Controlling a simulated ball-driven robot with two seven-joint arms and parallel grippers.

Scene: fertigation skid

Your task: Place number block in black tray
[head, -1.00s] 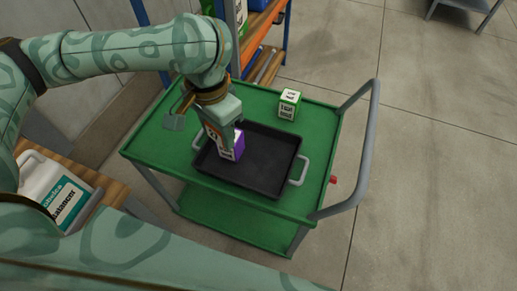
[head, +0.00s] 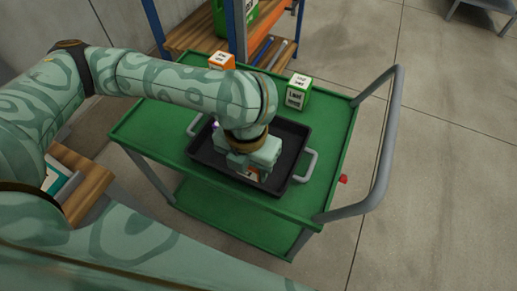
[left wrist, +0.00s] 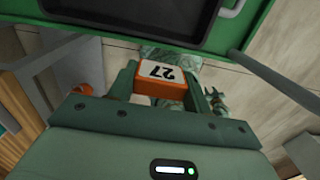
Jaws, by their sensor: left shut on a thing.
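In the head view only a little of this block (head: 250,175) shows under the gripper. A bit of a purple block (head: 214,125) shows at the tray's left side, mostly hidden by my arm.
A green-and-white block (head: 298,91) stands on the cart (head: 335,140) behind the tray. An orange-and-white block (head: 222,61) stands near the cart's back edge. A grey push handle (head: 388,145) rises at the right. A shelf (head: 190,32) stands behind.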

